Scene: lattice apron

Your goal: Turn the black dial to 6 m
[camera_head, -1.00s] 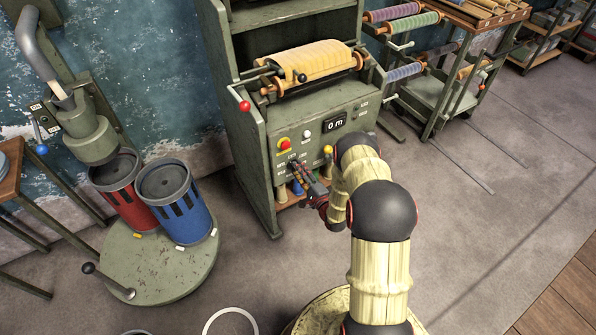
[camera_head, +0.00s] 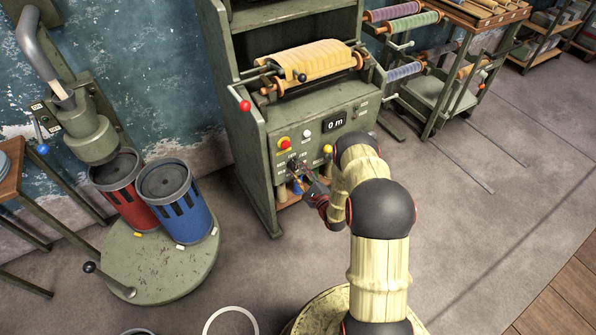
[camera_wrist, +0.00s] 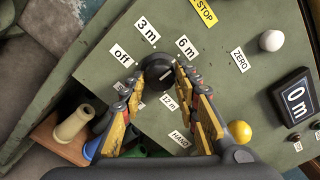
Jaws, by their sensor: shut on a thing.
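The black dial (camera_wrist: 157,72) is on the green machine panel, with labels around it: off (camera_wrist: 123,55), 3 m (camera_wrist: 148,30), 6 m (camera_wrist: 187,46) and 12 m (camera_wrist: 169,102). A short pale mark shows on the dial's face, but I cannot surely tell which label it points to. My gripper (camera_wrist: 160,78) is shut on the dial, one finger on each side of it in the wrist view. In the head view my gripper (camera_head: 298,174) is at the lower front panel, and the dial is small there. The display (camera_head: 334,121) reads 0 m.
The panel also bears a red stop button (camera_head: 284,143), a white ZERO button (camera_wrist: 271,41) and a yellow knob (camera_wrist: 239,131). Spools stand below the panel, close to the gripper. A red-knobbed lever (camera_head: 245,106) juts out at the left.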

